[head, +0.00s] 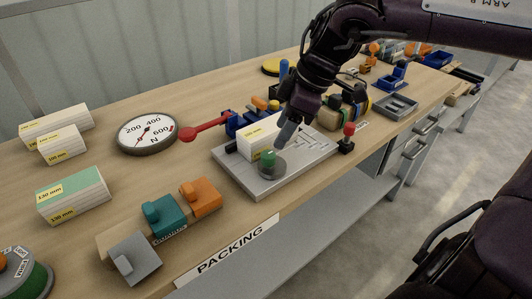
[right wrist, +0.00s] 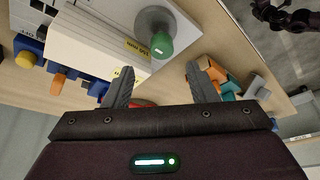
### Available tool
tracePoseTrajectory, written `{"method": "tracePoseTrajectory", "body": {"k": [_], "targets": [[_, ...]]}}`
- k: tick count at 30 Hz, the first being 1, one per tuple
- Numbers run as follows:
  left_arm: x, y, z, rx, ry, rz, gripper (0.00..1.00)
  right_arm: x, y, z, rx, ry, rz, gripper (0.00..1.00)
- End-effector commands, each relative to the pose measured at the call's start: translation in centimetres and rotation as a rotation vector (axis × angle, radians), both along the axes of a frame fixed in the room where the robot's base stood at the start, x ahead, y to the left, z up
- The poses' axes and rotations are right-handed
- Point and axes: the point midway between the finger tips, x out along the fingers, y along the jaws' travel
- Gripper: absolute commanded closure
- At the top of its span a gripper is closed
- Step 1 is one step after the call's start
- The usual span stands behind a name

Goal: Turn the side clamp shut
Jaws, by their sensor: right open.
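A grey fixture plate (head: 255,188) lies on the bench with a white block (head: 258,135) on it. A green-topped knob on a round grey base (head: 268,160) stands at the block's near side; it looks like the side clamp. I cannot tell whether it touches the block. A red lever (head: 205,129) reaches out left of the plate. My right gripper (head: 283,135) is low over the plate, near the block and knob. In the right wrist view its fingers (right wrist: 162,88) are apart and empty, with the green knob (right wrist: 162,43) beyond them.
A round dial (head: 147,133) and boxes labelled in mm (head: 74,194) stand to the left. Teal (head: 163,217) and orange (head: 201,197) pieces lie in front. A red-topped post (head: 348,138) stands at the plate's right.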

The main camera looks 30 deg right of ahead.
Motion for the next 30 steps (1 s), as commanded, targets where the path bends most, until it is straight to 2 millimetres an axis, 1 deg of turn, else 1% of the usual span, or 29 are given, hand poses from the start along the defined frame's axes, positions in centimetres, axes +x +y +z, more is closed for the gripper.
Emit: {"method": "tracePoseTrajectory", "body": {"k": [9, 12, 16, 24, 25, 30], "targets": [[0.7, -0.4, 1.1, -0.003, 0.005, -0.006, 0.64, 1.1, 1.5, -4.6, 0.001, 0.003, 0.003, 0.48], [0.9, -0.6, 1.5, -0.005, 0.006, -0.007, 0.64, 1.4, 1.8, -5.7, 0.001, 0.002, 0.003, 0.48], [1.0, -0.7, 1.8, -0.005, 0.008, -0.009, 0.64, 1.7, 2.1, -6.5, 0.001, 0.000, 0.003, 0.48], [0.9, -0.7, 1.8, -0.005, 0.009, -0.010, 0.64, 1.8, 2.2, -6.6, 0.002, -0.001, 0.002, 0.48], [0.9, -0.7, 1.8, -0.005, 0.009, -0.010, 0.64, 1.8, 2.2, -6.6, 0.002, -0.001, 0.002, 0.49], [0.9, -0.7, 1.8, -0.005, 0.009, -0.010, 0.64, 1.8, 2.2, -6.6, 0.002, -0.001, 0.002, 0.71]]}}
